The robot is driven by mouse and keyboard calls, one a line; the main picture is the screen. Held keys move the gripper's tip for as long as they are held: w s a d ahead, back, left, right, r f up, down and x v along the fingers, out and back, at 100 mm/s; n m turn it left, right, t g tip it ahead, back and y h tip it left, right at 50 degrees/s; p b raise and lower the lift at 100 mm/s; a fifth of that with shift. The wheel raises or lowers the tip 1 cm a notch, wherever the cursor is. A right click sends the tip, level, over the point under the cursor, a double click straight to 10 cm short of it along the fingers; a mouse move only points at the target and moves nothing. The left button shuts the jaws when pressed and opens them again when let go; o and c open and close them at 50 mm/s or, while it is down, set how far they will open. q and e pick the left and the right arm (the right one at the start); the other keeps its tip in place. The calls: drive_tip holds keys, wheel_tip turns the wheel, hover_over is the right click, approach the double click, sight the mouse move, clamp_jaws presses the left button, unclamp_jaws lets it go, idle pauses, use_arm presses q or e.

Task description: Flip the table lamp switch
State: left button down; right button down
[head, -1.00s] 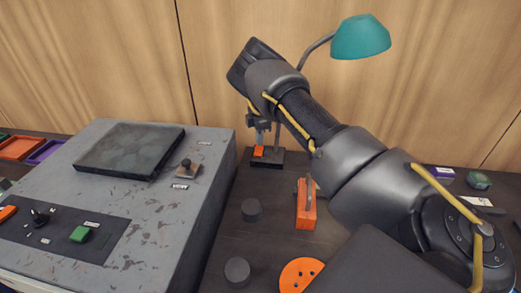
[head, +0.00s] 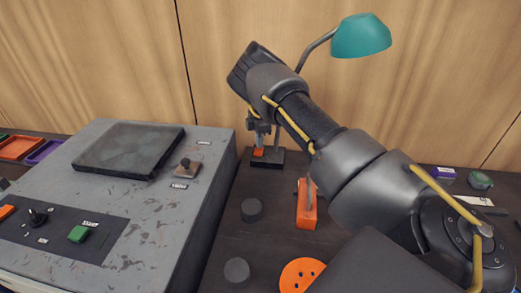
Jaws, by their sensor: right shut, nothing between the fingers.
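The table lamp has a teal shade (head: 361,36) on a grey bent arm at the upper right of the middle. Its dark base (head: 267,163) stands at the back of the dark table, with an orange-red switch (head: 258,153) on it. My right gripper (head: 259,143) points down right over the switch, its fingers shut and empty, the tips at or just above it. I cannot tell whether they touch. My right forearm crosses in front of the lamp's arm and hides its lower part. My left gripper is not in view.
A grey machine box (head: 160,222) with a dark plate, a small lever and a green button (head: 79,234) fills the left. An orange block (head: 306,205), two dark round knobs and an orange disc (head: 301,274) lie on the table in front. A wooden wall closes the back.

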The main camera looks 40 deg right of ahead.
drive_tip(key=shift+r, duration=0.1)
wheel_tip(320, 180, up, 7)
drive_tip(key=p, duration=0.5)
idle(0.6)
